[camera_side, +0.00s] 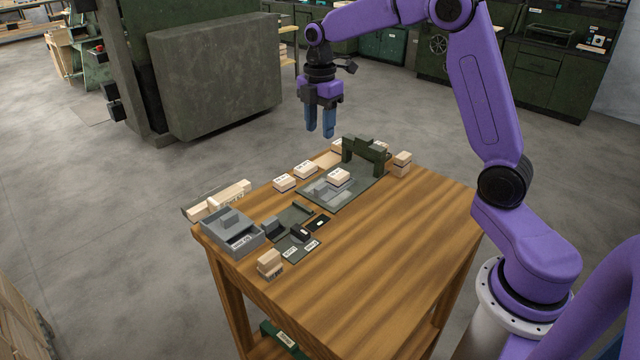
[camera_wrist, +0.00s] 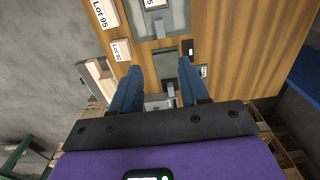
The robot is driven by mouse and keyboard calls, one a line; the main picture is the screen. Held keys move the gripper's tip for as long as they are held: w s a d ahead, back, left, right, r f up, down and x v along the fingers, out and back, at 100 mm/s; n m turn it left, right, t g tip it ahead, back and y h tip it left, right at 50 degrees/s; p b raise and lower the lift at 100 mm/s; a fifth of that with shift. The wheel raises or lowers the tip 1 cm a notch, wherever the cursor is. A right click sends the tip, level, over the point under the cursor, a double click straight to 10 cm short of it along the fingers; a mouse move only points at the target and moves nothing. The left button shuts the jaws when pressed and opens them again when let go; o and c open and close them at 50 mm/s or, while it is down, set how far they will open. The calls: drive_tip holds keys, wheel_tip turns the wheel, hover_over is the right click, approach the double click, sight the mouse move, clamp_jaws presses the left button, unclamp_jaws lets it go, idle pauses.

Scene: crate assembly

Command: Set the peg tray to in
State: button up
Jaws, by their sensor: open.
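I take the grey open box (camera_side: 246,246) at the table's left corner to be the peg tray. It has a raised grey block on it and a white label on its front, too small to read. In the wrist view, a grey part (camera_wrist: 158,102), probably this tray, shows partly hidden between my fingers. My gripper (camera_side: 320,133) is open and empty, with blue fingers pointing down, high above the table and apart from everything. Its fingers also show in the wrist view (camera_wrist: 158,67).
A dark green plate (camera_side: 293,217) with small black parts and white labels lies beside the tray. A grey plate (camera_side: 345,198) with a green arch (camera_side: 366,153) stands farther back. Pale labelled blocks (camera_side: 284,182) sit around. The table's right half (camera_side: 400,240) is clear.

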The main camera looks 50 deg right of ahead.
sight(320, 186)
wheel_tip(320, 186, down, 17)
drive_tip(key=shift+f, duration=0.1)
idle(0.4)
clamp_jaws()
